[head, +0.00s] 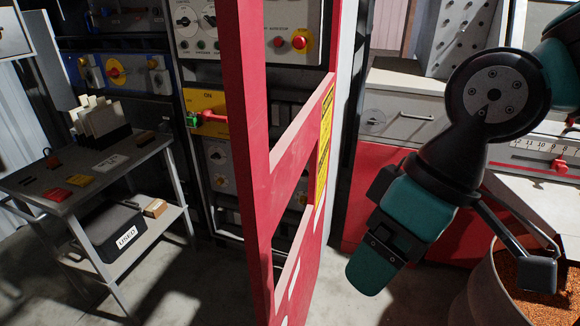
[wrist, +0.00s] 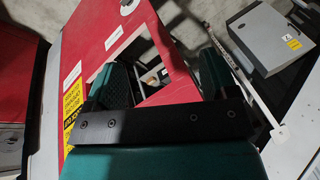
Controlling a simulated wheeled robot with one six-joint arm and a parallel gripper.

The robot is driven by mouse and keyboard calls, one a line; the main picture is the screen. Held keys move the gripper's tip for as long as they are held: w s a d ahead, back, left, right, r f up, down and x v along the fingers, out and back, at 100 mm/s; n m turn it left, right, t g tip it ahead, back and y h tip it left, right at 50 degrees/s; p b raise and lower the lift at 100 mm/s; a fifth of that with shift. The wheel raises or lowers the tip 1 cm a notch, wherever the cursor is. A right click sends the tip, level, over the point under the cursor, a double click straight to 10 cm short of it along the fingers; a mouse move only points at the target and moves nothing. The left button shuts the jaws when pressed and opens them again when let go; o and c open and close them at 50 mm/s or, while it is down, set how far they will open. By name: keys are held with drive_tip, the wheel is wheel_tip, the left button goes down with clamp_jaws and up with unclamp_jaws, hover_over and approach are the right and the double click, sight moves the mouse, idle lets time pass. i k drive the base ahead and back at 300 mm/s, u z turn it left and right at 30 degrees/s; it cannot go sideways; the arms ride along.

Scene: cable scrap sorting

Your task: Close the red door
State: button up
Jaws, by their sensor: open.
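The red door (head: 262,150) stands open, seen nearly edge-on in the middle of the head view. It has window-like cut-outs and a yellow label on its right-hand face. My gripper (head: 378,262) is to the right of the door, pointing down, with a visible gap between them in the picture. In the wrist view, the red door (wrist: 118,25) lies beyond my two teal fingers, which are wide apart with nothing held between them. One cut-out shows between the fingers. I cannot tell how near the fingertips are to the door in depth.
Behind the door stands a control cabinet with a yellow panel (head: 216,100). A grey cart (head: 95,165) carrying a black box (head: 112,235) is at left. A drum of copper-coloured granules (head: 485,295) is at lower right, near my arm. Bare floor shows below my gripper.

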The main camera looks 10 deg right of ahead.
sight(266, 182)
drive_tip(key=u, duration=1.6)
drive_tip(key=k, duration=0.55)
drive_tip(key=z, duration=1.35)
